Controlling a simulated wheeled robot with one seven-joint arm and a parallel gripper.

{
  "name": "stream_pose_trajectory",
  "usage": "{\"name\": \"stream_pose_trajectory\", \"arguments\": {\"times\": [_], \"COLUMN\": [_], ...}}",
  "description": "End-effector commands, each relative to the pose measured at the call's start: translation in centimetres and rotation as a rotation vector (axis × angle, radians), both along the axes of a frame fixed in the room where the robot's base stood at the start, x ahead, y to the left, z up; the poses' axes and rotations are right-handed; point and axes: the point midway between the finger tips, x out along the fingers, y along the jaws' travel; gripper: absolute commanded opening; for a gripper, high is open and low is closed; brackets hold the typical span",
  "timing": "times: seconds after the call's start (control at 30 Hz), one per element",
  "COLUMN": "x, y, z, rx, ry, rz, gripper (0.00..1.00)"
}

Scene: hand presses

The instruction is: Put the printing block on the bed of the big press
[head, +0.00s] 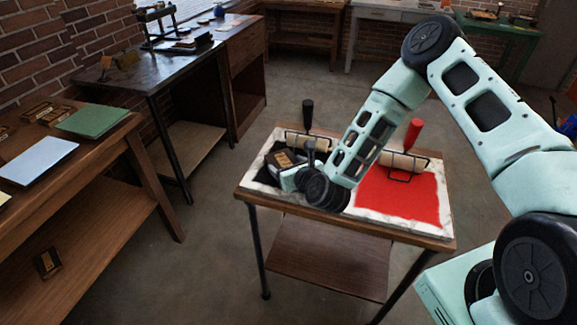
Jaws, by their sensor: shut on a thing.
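The printing block (283,158), dark-faced with a lighter wooden edge, is at the black-inked left part of a white slab on a small table. My gripper (290,174) is shut on it, and my wrist hides part of the hold. I cannot tell whether the block touches the slab or is just above it. A press (155,22) with a dark frame stands on the dark-topped bench at the upper left, far from my gripper. Its bed is too small to make out clearly.
Red ink (400,197) covers the slab's right part. A black-handled roller (307,138) and a red-handled roller (405,160) lie beside my forearm. The left table (100,140) holds papers and blocks. Open floor (205,215) lies between the tables.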

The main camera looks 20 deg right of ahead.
Motion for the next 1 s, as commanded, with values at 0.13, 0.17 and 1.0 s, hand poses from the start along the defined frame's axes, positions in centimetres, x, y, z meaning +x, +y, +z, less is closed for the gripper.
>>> {"name": "stream_pose_trajectory", "arguments": {"times": [0.13, 0.17, 1.0], "x": [0.0, 0.0, -1.3], "y": [0.0, 0.0, -0.2], "z": [-0.7, -0.7, -0.5], "rx": [0.001, 0.001, 0.001], "ry": [-0.003, -0.003, 0.002], "rz": [0.001, 0.001, 0.001], "gripper": [0.4, 0.4, 0.94]}}
